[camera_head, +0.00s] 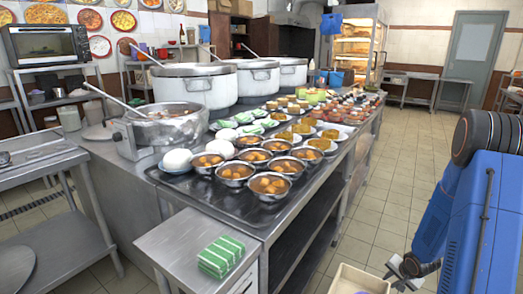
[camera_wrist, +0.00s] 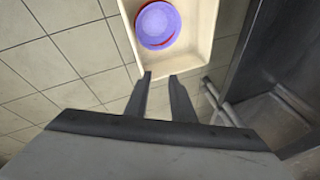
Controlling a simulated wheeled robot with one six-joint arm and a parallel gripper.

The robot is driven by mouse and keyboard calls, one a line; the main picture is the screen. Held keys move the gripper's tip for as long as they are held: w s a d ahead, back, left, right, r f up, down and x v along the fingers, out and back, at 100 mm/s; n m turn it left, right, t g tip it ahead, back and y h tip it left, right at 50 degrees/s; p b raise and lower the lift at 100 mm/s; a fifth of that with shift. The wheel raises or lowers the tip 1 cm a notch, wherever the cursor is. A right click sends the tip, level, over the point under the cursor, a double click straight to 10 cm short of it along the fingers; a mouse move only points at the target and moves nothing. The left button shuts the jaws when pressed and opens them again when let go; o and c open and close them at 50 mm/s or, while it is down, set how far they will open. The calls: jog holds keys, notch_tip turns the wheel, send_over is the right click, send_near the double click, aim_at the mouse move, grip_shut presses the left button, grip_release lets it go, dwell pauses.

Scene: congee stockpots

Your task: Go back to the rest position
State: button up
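My blue arm comes in at the right of the head view, and my gripper (camera_head: 398,272) is low beside the counter's right side, near a cream bin (camera_head: 350,278). In the wrist view, the two dark fingers of my gripper (camera_wrist: 161,77) are apart with nothing between them. They point at the near edge of the cream bin (camera_wrist: 203,40). Inside the bin lies a round purple-blue bowl (camera_wrist: 158,24) with a red rim of something showing under it.
A steel counter (camera_head: 180,235) carries several bowls of food, big stockpots (camera_head: 195,85) and a pan (camera_head: 165,125). A green striped cloth (camera_head: 221,256) lies on its near corner. The tiled floor (camera_head: 400,150) to the right is clear towards a grey door (camera_head: 470,60).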

jog(key=s+a+r+n+h, duration=0.1)
jog(key=s+a+r+n, duration=0.15)
jog(key=r, duration=0.65)
jog(key=s+a+r+n+h, duration=0.1)
jog(key=s+a+r, duration=0.25)
jog(key=r, duration=0.55)
jog(key=s+a+r+n+h, duration=0.1)
jog(key=s+a+r, duration=0.15)
jog(key=r, duration=0.65)
jog(key=s+a+r+n+y, duration=0.1)
jog(key=s+a+r+n, duration=0.1)
jog(key=s+a+r, duration=0.2)
jog(key=s+a+r+n+y, duration=0.1)
jog(key=s+a+r, duration=0.3)
jog(key=s, duration=0.7)
jog(key=s+a+r+n+y, duration=0.1)
jog(key=s+a+r+n, duration=0.2)
jog(key=s+a, duration=0.4)
jog(key=shift+s+a+r, duration=0.35)
jog(key=shift+a+r, duration=0.05)
jog(key=shift+r, duration=0.3)
